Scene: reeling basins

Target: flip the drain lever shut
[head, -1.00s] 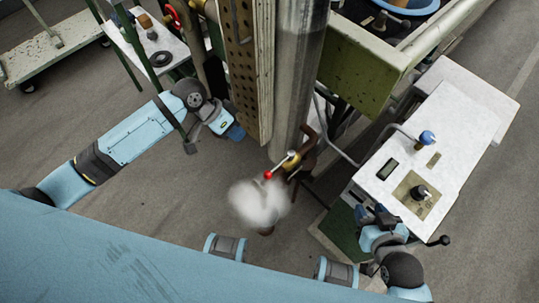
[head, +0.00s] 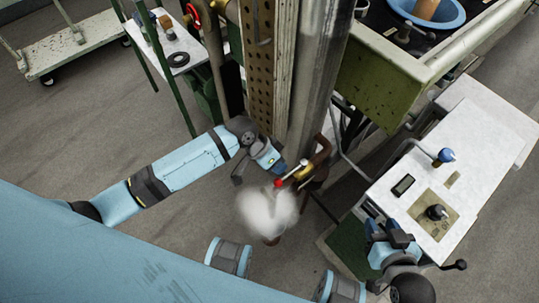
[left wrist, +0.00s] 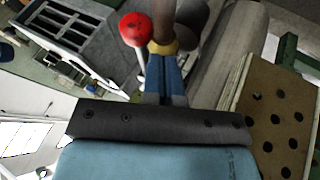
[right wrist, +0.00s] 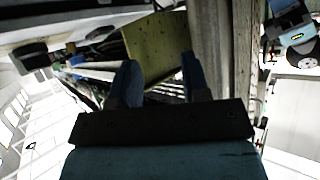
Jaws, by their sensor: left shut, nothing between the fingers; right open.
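The drain lever is a thin silver bar with a red ball (head: 279,183) on its end. It sits on a brass valve (head: 303,174) on a brown pipe (head: 321,152). In the left wrist view the red ball (left wrist: 135,28) is just left of my fingertips. My left gripper (head: 281,170) is shut and empty, close to the lever; I cannot tell whether it touches. White steam (head: 268,212) hangs below the valve and hides part of the pipe end. My right gripper (head: 387,230) is open and empty beside the control cabinet, away from the lever.
A steel column (head: 318,75) and a perforated board (head: 259,60) rise just behind the valve. A white-topped control cabinet (head: 430,210) with a blue-knobbed lever stands at right. A green basin frame (head: 375,90) is behind. The floor at left is open, with a cart (head: 75,45) beyond.

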